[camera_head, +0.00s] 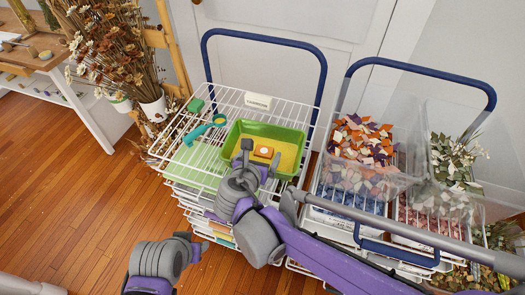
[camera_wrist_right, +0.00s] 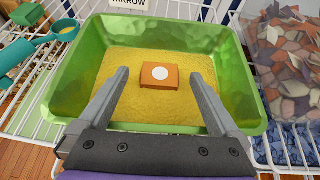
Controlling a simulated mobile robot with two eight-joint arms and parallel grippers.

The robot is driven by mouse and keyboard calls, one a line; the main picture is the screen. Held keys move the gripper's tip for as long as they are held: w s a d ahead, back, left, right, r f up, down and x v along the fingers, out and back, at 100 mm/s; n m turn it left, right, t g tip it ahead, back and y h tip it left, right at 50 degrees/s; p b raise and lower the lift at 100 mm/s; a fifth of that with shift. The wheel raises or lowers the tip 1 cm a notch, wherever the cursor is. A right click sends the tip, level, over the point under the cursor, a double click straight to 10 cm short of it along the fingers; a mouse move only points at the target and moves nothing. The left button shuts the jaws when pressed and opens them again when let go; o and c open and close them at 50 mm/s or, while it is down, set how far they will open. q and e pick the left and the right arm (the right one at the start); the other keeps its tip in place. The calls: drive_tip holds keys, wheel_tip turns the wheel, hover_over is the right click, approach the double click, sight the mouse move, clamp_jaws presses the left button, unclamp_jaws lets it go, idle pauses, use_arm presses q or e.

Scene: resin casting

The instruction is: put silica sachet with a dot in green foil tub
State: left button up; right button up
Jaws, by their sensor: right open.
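The orange sachet with a white dot (camera_wrist_right: 161,76) lies flat on yellow granules inside the green foil tub (camera_wrist_right: 70,75). In the head view the sachet (camera_head: 264,152) shows near the middle of the tub (camera_head: 288,135), which stands on a white wire rack. My right gripper (camera_wrist_right: 160,80) is open, its two fingers reaching over the tub on either side of the sachet, with visible gaps to it. It also shows in the head view (camera_head: 261,160). My left gripper (camera_head: 196,249) is low at the bottom left, away from the tub; its fingers are unclear.
A teal scoop (camera_head: 205,131) and a green block (camera_head: 195,105) lie on the rack (camera_head: 175,153) left of the tub. A white label (camera_head: 257,101) stands behind it. A clear bin of coloured chips (camera_head: 362,140) stands on the right trolley. Blue handles rise behind.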

drive_tip(key=p+v, duration=0.1)
drive_tip(key=v, duration=0.9)
drive_tip(key=shift+s, duration=0.15)
